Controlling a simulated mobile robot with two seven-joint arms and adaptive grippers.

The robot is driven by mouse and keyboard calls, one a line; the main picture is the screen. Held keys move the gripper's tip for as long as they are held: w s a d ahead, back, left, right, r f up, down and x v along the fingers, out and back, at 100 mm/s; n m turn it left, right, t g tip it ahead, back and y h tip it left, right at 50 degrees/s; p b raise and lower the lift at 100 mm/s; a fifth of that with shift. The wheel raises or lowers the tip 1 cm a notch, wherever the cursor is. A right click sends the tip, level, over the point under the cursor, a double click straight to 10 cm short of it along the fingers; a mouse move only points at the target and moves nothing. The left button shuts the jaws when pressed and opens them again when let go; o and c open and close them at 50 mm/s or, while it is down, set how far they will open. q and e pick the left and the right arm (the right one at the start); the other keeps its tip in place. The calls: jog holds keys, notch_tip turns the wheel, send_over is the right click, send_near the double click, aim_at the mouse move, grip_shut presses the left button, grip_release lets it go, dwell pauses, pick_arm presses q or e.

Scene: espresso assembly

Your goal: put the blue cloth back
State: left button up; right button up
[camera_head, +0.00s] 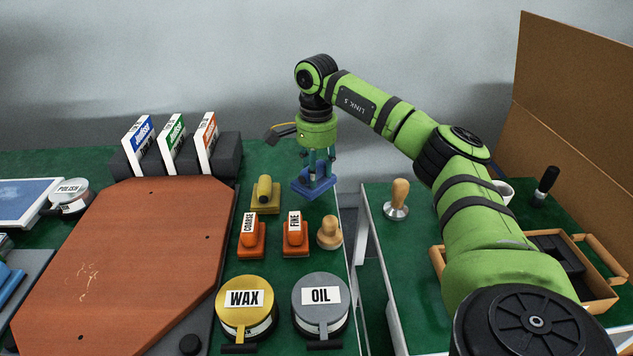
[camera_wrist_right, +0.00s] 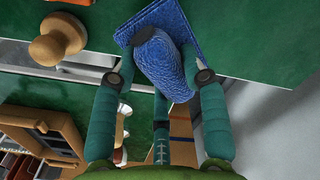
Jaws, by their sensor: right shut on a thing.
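The blue cloth (camera_head: 314,188) is at the right edge of the left green table, toward the back. It has a raised bundle on a flat square base, and it shows large in the right wrist view (camera_wrist_right: 162,52). I cannot tell whether the base touches the table. My left gripper is not in view.
A yellow cloth (camera_head: 265,194), orange COARSE (camera_head: 250,240) and FINE (camera_head: 295,238) blocks and a wooden knob (camera_head: 329,233) stand nearby. WAX (camera_head: 246,307) and OIL (camera_head: 320,305) tins are in front. A gap separates the right table, with a tamper (camera_head: 397,200).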

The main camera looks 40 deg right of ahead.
aim_at(317, 167)
jog(key=shift+f, duration=1.9)
jog(key=shift+s+f, duration=0.1)
jog(key=shift+f, duration=0.1)
jog(key=o, duration=1)
notch_tip(317, 167, up, 11)
jog(key=shift+r+p, duration=0.2)
jog(key=shift+p, duration=0.1)
jog(key=shift+r, duration=0.55)
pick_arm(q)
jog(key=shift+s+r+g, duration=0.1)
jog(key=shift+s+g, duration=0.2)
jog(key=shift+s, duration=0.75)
